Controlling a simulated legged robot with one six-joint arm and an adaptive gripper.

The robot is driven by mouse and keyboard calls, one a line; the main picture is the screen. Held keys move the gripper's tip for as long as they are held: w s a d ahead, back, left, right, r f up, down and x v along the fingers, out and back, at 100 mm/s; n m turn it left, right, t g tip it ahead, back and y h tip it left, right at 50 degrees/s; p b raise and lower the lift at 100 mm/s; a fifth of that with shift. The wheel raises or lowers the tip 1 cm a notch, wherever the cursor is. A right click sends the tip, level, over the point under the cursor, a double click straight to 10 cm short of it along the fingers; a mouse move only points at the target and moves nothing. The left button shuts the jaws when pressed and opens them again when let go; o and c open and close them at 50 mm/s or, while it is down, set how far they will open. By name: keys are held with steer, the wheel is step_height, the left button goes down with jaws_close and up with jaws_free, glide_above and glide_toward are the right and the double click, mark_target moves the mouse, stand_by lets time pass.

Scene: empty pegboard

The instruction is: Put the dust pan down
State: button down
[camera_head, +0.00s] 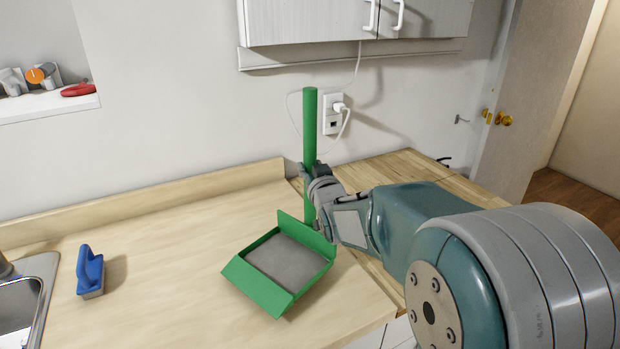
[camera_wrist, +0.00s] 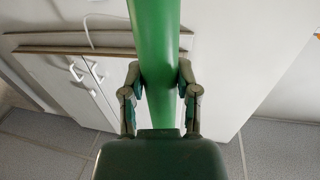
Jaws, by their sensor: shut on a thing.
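The dust pan (camera_head: 266,283) is green with a grey inside and a tall upright green handle. Its pan is over the wooden counter (camera_head: 185,225), near the front edge; I cannot tell whether it touches the surface. My gripper (camera_head: 310,185) is shut around the lower half of the handle, above the pan. In the wrist view my gripper (camera_wrist: 160,90) has one finger on each side of the green handle (camera_wrist: 155,40). The fingers hide part of the handle in the head view.
A blue brush (camera_head: 90,270) stands on the counter at the left, beside a metal sink (camera_head: 25,305). A white outlet (camera_head: 333,115) with a plugged cord is on the wall behind the handle. Wall cabinets (camera_head: 310,20) hang above. The counter between brush and pan is clear.

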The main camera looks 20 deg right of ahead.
steer(key=shift+f, duration=1.25)
steer(key=shift+c, duration=1.8)
jaws_free()
steer(key=shift+f, duration=0.1)
steer(key=s+a+f+g, duration=0.2)
steer(key=s+g, duration=0.4)
steer(key=s, duration=1.1)
steer(key=s+a+f+g, duration=0.1)
steer(key=s+g, duration=0.5)
steer(key=s, duration=1.1)
steer(key=shift+s+a+f, duration=0.35)
steer(key=shift+a+f, duration=0.05)
steer(key=shift+f, duration=0.3)
